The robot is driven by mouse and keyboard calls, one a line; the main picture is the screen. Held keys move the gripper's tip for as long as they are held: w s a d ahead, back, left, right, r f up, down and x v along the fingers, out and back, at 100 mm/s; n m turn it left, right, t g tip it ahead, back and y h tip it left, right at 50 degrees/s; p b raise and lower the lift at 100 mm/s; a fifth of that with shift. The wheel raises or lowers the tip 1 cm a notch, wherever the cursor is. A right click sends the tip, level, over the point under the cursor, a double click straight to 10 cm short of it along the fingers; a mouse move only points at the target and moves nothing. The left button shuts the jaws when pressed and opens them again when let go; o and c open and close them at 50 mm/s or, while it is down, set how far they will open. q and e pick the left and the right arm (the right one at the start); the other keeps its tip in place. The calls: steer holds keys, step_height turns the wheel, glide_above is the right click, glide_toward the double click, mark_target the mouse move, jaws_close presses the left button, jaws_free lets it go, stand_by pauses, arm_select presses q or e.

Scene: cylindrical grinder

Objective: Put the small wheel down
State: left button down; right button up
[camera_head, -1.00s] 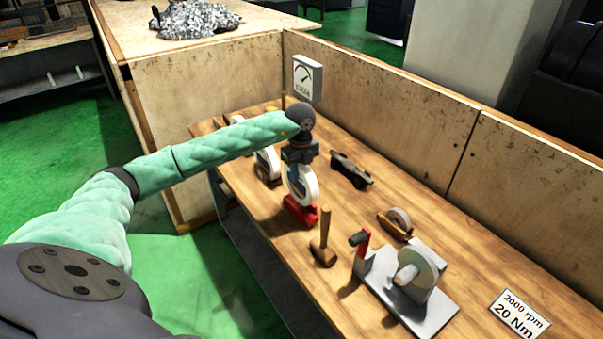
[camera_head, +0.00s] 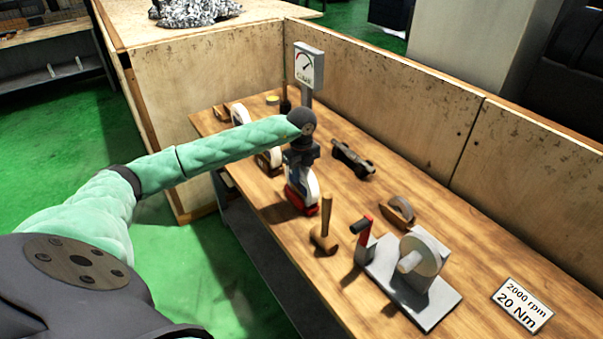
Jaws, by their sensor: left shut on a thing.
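A small white wheel (camera_head: 309,187) with a dark centre stands upright below my left gripper (camera_head: 301,165). The left gripper points down and is shut on the wheel's top. The wheel's lower edge is at a red stand (camera_head: 325,209) on the wooden bench; I cannot tell whether it rests fully in it. The gripper's fingers are partly hidden by the wrist. My right gripper is out of view.
A wooden mallet (camera_head: 323,238) stands close in front of the red stand. A grey grinder (camera_head: 410,285) with a pale wheel and red handle is at right. A dark tool (camera_head: 352,160) lies behind. A gauge (camera_head: 308,68) stands at the bench's back corner.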

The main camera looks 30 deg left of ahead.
arm_select(q)
steer(key=c, duration=1.1)
jaws_free()
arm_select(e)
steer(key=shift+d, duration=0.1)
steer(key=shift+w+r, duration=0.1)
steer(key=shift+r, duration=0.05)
arm_select(q)
step_height(320, 180, up, 11)
steer(key=p, duration=0.3)
steer(key=shift+p, duration=0.3)
steer(key=shift+r, duration=0.55)
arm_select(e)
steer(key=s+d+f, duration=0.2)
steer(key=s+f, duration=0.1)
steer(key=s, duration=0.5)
arm_select(q)
steer(key=shift+f, duration=0.1)
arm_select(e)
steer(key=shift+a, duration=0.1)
